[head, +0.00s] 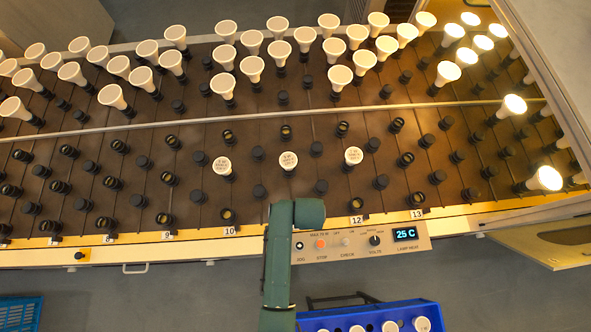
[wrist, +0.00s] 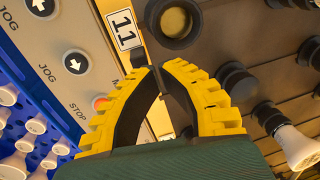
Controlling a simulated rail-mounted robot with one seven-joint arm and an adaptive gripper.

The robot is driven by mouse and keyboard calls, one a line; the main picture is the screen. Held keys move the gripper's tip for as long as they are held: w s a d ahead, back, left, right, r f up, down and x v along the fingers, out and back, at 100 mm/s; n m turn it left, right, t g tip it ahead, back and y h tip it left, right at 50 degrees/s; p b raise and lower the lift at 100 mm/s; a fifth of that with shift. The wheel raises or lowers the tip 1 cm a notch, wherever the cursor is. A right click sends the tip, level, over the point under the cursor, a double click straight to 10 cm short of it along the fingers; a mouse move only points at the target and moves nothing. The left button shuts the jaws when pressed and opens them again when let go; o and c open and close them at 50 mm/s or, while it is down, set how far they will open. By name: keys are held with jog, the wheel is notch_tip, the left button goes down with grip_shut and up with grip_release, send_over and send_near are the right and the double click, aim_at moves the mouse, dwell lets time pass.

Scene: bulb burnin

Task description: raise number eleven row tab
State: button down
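The number eleven label (wrist: 124,30) is a white plate with black digits on the yellow front edge, in the wrist view. A small black tab (wrist: 139,57) sits right beside it. My gripper (wrist: 159,68), with yellow-backed black fingers, reaches down there. Its fingertips are close together, at or just beside the tab. A thin dark strip shows between the fingers; I cannot tell whether they grip the tab. In the head view my green arm hides the number eleven label and tab, between labels ten (head: 230,231) and twelve (head: 356,220).
An empty socket (wrist: 176,22) lies just beyond my fingertips. A control panel (head: 362,243) with display (head: 405,234) lies along the front edge. The rack holds rows of white bulbs, lit at the right. A blue crate (head: 372,314) with bulbs stands in front.

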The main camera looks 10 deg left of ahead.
jog(key=shift+w+f+b, duration=0.15)
jog(key=shift+f+b, duration=0.65)
jog(key=shift+f, duration=0.35)
jog(key=shift+r+p, duration=0.2)
jog(key=shift+p, duration=0.2)
jog(key=shift+s+d+p, duration=0.25)
jog(key=shift+s+p, duration=0.65)
jog(key=shift+s, duration=0.05)
dwell(1.3)
jog(key=shift+s+d+r+p, duration=0.1)
jog(key=shift+s+r+p, duration=0.4)
jog(key=shift+p, duration=0.55)
dwell(1.0)
jog(key=shift+s+d+r+p, duration=0.2)
jog(key=shift+s+r+p, duration=0.25)
jog(key=shift+p, duration=0.6)
dwell(1.1)
